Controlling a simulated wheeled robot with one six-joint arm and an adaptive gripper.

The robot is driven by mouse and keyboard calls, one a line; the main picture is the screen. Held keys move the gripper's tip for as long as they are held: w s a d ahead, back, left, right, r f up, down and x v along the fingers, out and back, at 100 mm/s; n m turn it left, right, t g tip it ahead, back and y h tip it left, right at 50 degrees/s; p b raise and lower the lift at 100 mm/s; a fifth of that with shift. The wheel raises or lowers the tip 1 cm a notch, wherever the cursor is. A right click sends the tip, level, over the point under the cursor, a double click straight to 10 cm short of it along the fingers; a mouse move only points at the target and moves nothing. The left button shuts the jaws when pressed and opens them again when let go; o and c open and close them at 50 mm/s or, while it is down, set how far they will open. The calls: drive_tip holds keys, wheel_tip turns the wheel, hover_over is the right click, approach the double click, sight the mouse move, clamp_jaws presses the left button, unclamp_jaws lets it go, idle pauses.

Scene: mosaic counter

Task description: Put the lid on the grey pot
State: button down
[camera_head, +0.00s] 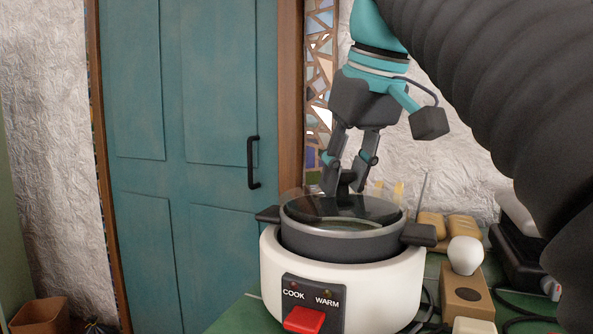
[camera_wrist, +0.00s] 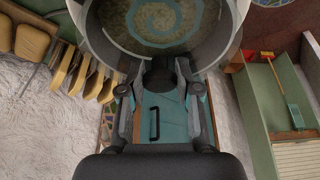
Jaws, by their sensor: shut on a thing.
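The grey pot (camera_head: 340,246) sits in a white cooker (camera_head: 375,285) with a red switch (camera_head: 304,319). My gripper (camera_head: 346,183) is above the pot, shut on the dark knob of the glass lid (camera_head: 325,206). The lid is over the pot's opening, close to its rim; I cannot tell whether it touches all the way round. In the wrist view, my gripper (camera_wrist: 160,78) holds the knob, and the clear lid (camera_wrist: 165,25) fills the top, with a swirl pattern showing in or through the glass.
A white bulb-topped wooden block (camera_head: 464,296), bread-like pieces (camera_head: 460,229) and a dark appliance (camera_head: 515,250) with cables stand to the right of the cooker. A teal door (camera_head: 215,180) is behind on the left. Green counter (camera_head: 240,318) shows at the cooker's left.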

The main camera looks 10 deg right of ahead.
drive_tip(key=shift+f, duration=0.5)
idle(1.3)
drive_tip(key=shift+c, duration=1.2)
unclamp_jaws()
